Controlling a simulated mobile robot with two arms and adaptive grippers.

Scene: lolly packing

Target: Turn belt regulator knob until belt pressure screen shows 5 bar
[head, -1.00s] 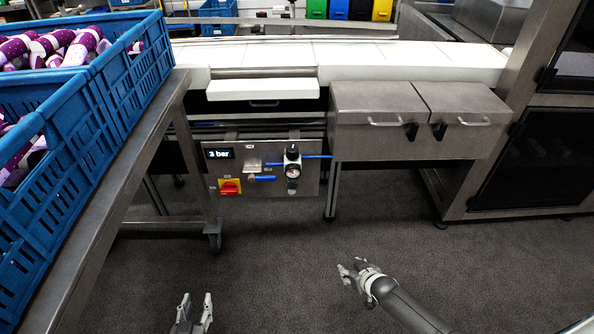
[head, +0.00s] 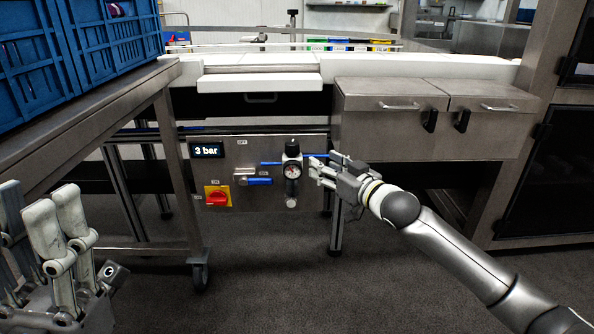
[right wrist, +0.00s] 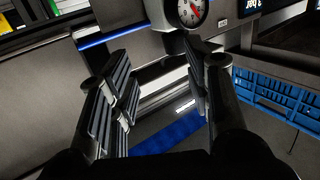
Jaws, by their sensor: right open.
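The belt regulator has a black knob (head: 292,147) on top and a round white gauge (head: 292,170) below, on the grey control panel. The pressure screen (head: 206,150) reads 3 bar. My right gripper (head: 322,168) is open and empty, just right of the regulator and around gauge height, apart from the knob. In the right wrist view, the gauge (right wrist: 190,12) shows at the top edge beyond the spread fingers; the knob cannot be made out there. My left gripper (head: 38,228) is at the lower left, fingers apart and empty, far from the panel.
A red rotary switch (head: 217,197) on yellow and a blue lever valve (head: 257,181) sit on the panel left of the regulator. A steel box (head: 390,125) overhangs to the right. A table leg (head: 182,190) stands left, with blue crates (head: 110,50) above.

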